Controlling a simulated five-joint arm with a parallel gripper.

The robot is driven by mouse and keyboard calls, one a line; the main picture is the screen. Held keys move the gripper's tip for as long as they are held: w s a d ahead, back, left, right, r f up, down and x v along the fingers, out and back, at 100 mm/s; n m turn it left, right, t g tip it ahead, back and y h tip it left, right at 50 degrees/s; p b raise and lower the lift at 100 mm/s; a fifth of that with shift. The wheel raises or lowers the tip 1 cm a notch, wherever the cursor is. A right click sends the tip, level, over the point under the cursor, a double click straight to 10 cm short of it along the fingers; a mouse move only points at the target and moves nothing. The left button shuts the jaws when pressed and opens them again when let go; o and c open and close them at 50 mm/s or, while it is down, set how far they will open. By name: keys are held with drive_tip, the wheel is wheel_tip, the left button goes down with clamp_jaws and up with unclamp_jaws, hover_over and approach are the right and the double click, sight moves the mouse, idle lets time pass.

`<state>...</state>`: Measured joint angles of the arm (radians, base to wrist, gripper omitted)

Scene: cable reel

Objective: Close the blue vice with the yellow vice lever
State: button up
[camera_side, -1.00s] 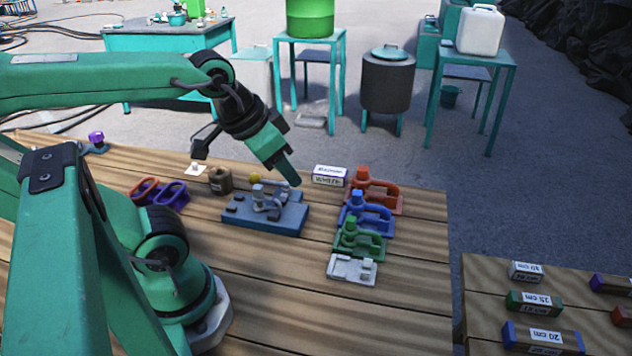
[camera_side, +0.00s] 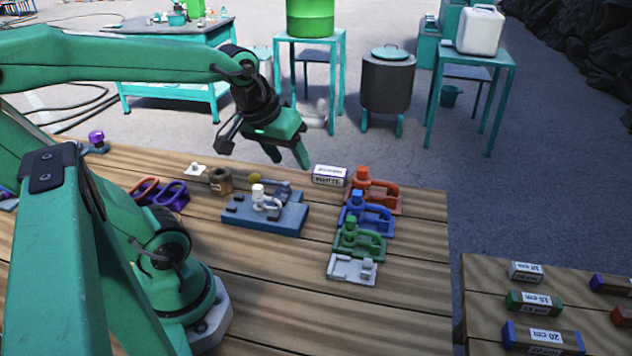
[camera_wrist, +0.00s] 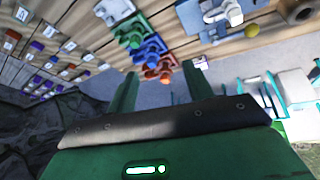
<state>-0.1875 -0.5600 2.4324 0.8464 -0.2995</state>
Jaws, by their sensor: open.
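The blue vice (camera_side: 262,221) sits on the wooden table in the side view, with a pale piece (camera_side: 258,192) upright between its parts. The yellow ball of the vice lever (camera_side: 255,177) shows at its far side. The vice (camera_wrist: 208,18) is partly cut off at the top of the wrist view, with the yellow ball (camera_wrist: 251,31) to its right. My gripper (camera_side: 289,157) is open and empty, raised behind and above the vice, apart from the lever. Its two fingers (camera_wrist: 158,82) stand wide apart in the wrist view. I cannot tell how tightly the vice jaws sit.
Orange (camera_side: 384,205), blue (camera_side: 374,222), green (camera_side: 366,246) and white (camera_side: 340,272) clamp-like parts stand in a row right of the vice. A white labelled box (camera_side: 329,176) and a brown cylinder (camera_side: 221,181) are close by. The table's front right is clear.

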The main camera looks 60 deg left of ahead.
drive_tip(key=w+a+f+n+g, duration=0.2)
drive_tip(key=a+f+n, duration=0.2)
drive_tip(key=a+n, duration=0.6)
drive_tip(key=n+g, duration=0.1)
drive_tip(key=n, duration=0.8)
hover_over(253, 174)
drive_tip(key=s, duration=0.1)
wheel_tip(253, 174, down, 7)
drive_tip(key=shift+s+d+f+y, duration=0.1)
drive_tip(key=shift+s+d+y, duration=0.05)
drive_tip(key=shift+d+y, duration=0.2)
drive_tip(key=shift+f, duration=0.1)
drive_tip(key=shift+d+x, duration=0.2)
drive_tip(key=shift+x, duration=3.55)
clamp_jaws()
